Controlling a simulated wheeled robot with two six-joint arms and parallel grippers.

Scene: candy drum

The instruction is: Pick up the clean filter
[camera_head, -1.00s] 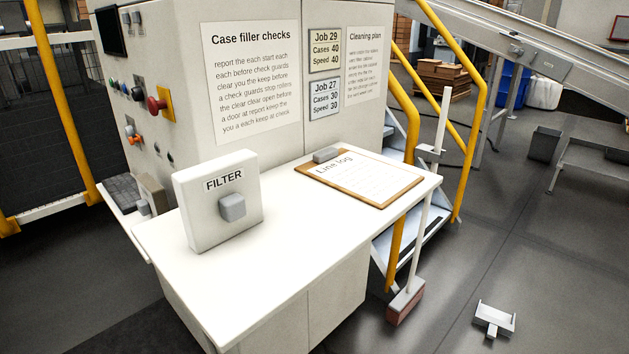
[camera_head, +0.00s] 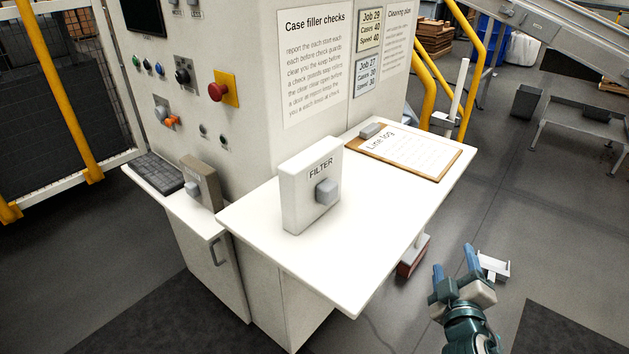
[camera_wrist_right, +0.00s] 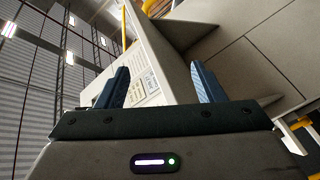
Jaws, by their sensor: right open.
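A white upright block labelled FILTER (camera_head: 298,196), clean-looking with a grey knob (camera_head: 326,191) on its front, stands on the white worktop (camera_head: 340,275). A grey-brown block with a light knob (camera_head: 202,181) stands on the lower ledge to its left; I cannot read a label on it. My right gripper (camera_head: 454,265) is open and empty, to the right of the worktop and well apart from the white filter. Its two blue fingers also show in the right wrist view (camera_wrist_right: 160,78), with nothing between them. My left gripper is not in view.
A clipboard (camera_head: 443,167) lies at the worktop's far right. The machine cabinet (camera_head: 240,140) with buttons rises behind the filter. A keyboard (camera_head: 157,172) sits on the ledge at left. The worktop in front and right of the filter is bare.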

